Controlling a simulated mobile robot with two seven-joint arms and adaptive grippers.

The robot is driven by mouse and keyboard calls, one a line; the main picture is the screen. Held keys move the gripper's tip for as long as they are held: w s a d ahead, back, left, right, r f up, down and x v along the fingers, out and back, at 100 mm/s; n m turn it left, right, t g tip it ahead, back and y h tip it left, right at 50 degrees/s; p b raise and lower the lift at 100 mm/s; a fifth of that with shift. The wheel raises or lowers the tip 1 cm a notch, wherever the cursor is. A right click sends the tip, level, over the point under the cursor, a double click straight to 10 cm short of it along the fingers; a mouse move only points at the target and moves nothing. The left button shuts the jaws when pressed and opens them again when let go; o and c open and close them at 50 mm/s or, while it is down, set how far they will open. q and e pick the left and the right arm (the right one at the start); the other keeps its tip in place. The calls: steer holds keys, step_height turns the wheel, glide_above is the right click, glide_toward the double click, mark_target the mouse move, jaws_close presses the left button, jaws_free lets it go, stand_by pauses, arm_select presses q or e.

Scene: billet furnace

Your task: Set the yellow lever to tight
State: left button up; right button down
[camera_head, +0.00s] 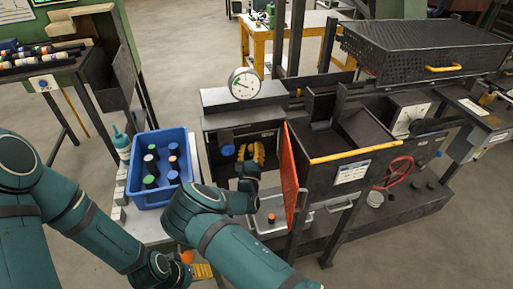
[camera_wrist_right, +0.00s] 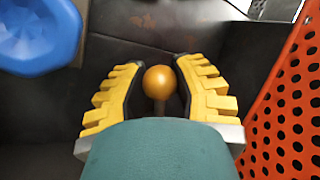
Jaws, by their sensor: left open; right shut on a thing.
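The yellow lever shows as a round yellow knob on a dark stem (camera_wrist_right: 158,82) in the right wrist view. My right gripper (camera_wrist_right: 158,88) has its yellow fingers on both sides of the knob and is shut on the lever. In the head view my right gripper (camera_head: 251,153) is at the dark front of the machine below the dial gauge, and it hides the lever there. My left gripper (camera_head: 203,272) is open, low at the bottom of the view, away from the lever. The lever's marks are not readable.
A blue knob (camera_head: 228,150) is just left of my right gripper. An orange perforated guard (camera_head: 291,180) stands close on its right. A blue bin (camera_head: 158,190) with several dark capped cylinders sits on the left bench. A dial gauge (camera_head: 244,83) stands above, and a red handwheel (camera_head: 393,172) is farther right.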

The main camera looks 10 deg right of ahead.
steer(key=shift+a+f+n+t+y, duration=0.15)
steer(key=shift+a+n+t+y, duration=0.15)
steer(key=shift+n, duration=0.45)
steer(key=shift+a+f+n+t+y, duration=0.2)
steer(key=shift+a+n+y, duration=0.15)
steer(key=shift+n, duration=0.4)
steer(key=shift+y, duration=0.25)
steer(key=c, duration=0.9)
jaws_free()
steer(key=shift+s, duration=0.1)
steer(key=v, duration=1.2)
steer(key=shift+r, duration=0.1)
